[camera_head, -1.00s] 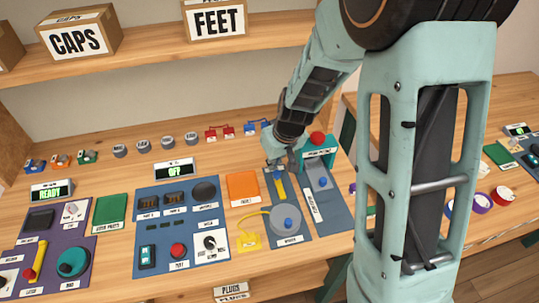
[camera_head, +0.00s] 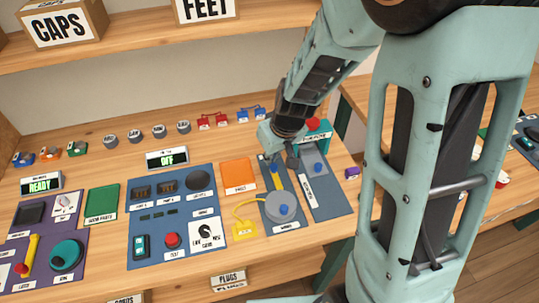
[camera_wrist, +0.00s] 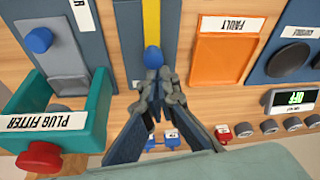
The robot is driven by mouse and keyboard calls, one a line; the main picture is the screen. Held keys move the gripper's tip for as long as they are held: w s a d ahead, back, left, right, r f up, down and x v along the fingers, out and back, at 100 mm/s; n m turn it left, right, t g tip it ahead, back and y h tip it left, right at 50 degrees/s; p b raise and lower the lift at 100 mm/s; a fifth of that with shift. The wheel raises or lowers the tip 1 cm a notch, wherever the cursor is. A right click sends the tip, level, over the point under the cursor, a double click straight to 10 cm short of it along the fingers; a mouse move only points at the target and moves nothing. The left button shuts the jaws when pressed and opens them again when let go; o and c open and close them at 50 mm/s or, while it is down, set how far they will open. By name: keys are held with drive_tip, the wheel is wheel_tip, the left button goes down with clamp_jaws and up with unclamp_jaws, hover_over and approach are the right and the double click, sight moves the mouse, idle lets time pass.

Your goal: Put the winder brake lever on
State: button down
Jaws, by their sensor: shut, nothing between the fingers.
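The winder panel (camera_head: 272,207) is a blue board with a grey round drum (camera_head: 283,208) and a yellow strip (camera_head: 277,180) at its far part. The wrist view shows the yellow strip (camera_wrist: 151,25) running to a blue knob (camera_wrist: 152,54), which appears to be the brake lever's handle. My gripper (camera_wrist: 160,80) is shut and empty, its fingertips right by the knob at its far side. I cannot tell whether they touch it. In the head view my gripper (camera_head: 287,160) is over the far end of the winder panel and partly hides the lever.
The plug fitter (camera_head: 320,165), with a teal frame and red button, stands close to the right. An orange fault tray (camera_head: 238,173) lies to the left. Red and blue plugs (camera_head: 250,115) stand behind.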

sight(275, 168)
drive_tip(key=shift+s+d+f, duration=0.1)
drive_tip(key=shift+s+f, duration=0.05)
drive_tip(key=shift+s, duration=0.15)
drive_tip(key=shift+w+v, duration=0.15)
drive_tip(key=shift+v, duration=1.75)
drive_tip(key=shift+w+v, duration=0.15)
drive_tip(key=shift+v, duration=1.75)
drive_tip(key=shift+w, duration=0.1)
